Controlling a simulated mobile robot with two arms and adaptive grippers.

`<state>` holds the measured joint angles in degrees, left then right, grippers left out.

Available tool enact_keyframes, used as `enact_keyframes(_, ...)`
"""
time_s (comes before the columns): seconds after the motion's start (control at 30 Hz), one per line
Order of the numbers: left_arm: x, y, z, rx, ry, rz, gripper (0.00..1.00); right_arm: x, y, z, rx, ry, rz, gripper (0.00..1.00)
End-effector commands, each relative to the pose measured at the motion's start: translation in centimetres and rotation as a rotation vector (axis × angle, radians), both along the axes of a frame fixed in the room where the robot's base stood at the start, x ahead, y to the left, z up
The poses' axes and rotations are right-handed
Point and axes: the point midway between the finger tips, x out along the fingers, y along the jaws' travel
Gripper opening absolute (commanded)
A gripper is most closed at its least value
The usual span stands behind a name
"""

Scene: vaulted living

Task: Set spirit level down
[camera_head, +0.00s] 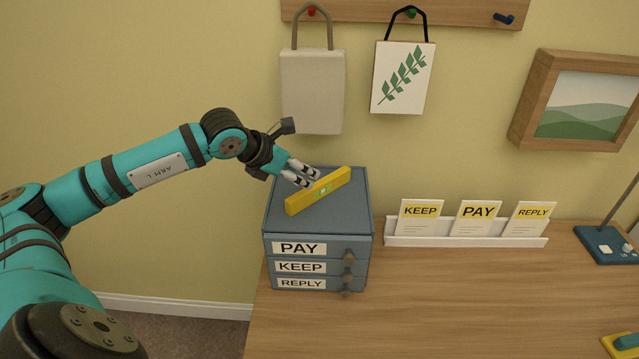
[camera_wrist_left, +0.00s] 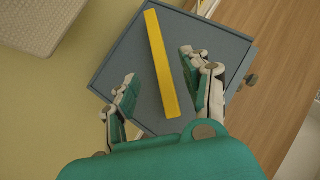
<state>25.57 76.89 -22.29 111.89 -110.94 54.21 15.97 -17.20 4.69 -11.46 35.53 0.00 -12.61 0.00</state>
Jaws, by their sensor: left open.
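A yellow spirit level (camera_head: 318,191) with a small green vial lies on the top of a blue-grey drawer unit (camera_head: 340,213), set diagonally across it. My left gripper (camera_head: 308,178) is just above and beside the level, with its fingers pointing at it. In the left wrist view the level (camera_wrist_left: 161,62) lies between the two spread fingers of the open left gripper (camera_wrist_left: 160,90), and neither finger appears to touch it. The drawer unit's top (camera_wrist_left: 209,48) shows around the level there. My right gripper is in neither view.
The drawer unit stands at the left end of a wooden desk (camera_head: 440,300). A white rack (camera_head: 465,241) holds cards labelled KEEP, PAY and REPLY. Two bags hang from a wall rail (camera_head: 450,14) behind the unit. A blue lamp base (camera_head: 605,245) stands at right. The desk's middle is clear.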

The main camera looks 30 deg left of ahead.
Motion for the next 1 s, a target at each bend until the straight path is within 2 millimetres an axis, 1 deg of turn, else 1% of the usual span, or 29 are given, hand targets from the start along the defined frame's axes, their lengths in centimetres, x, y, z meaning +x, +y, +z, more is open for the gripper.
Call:
enact_keyframes(0.03,0.8,-0.3,-0.3,-0.007,0.0,0.0,0.48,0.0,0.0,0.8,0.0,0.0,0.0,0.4)
enact_keyframes(0.2,2.6,-0.6,-2.4,-0.003,0.0,0.001,0.48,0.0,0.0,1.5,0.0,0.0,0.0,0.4)
enact_keyframes(0.37,3.2,-0.7,-3.2,-0.001,0.001,0.001,0.48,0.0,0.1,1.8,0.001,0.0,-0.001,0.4)
enact_keyframes(0.47,3.7,-0.9,-3.9,-0.002,0.003,0.001,0.48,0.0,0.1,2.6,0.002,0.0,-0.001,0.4)
enact_keyframes(0.6,5.0,-1.1,-5.7,-0.004,0.003,0.003,0.48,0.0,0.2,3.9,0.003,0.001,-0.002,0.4)
enact_keyframes(0.7,5.9,-1.3,-6.7,-0.003,0.0,0.001,0.48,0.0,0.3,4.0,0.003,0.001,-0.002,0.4)
enact_keyframes(0.83,6.3,-1.3,-7.2,-0.001,-0.001,0.002,0.48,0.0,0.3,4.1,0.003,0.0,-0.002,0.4)
enact_keyframes(1.0,6.3,-1.3,-7.3,0.0,-0.001,0.001,0.48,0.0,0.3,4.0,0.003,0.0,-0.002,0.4)
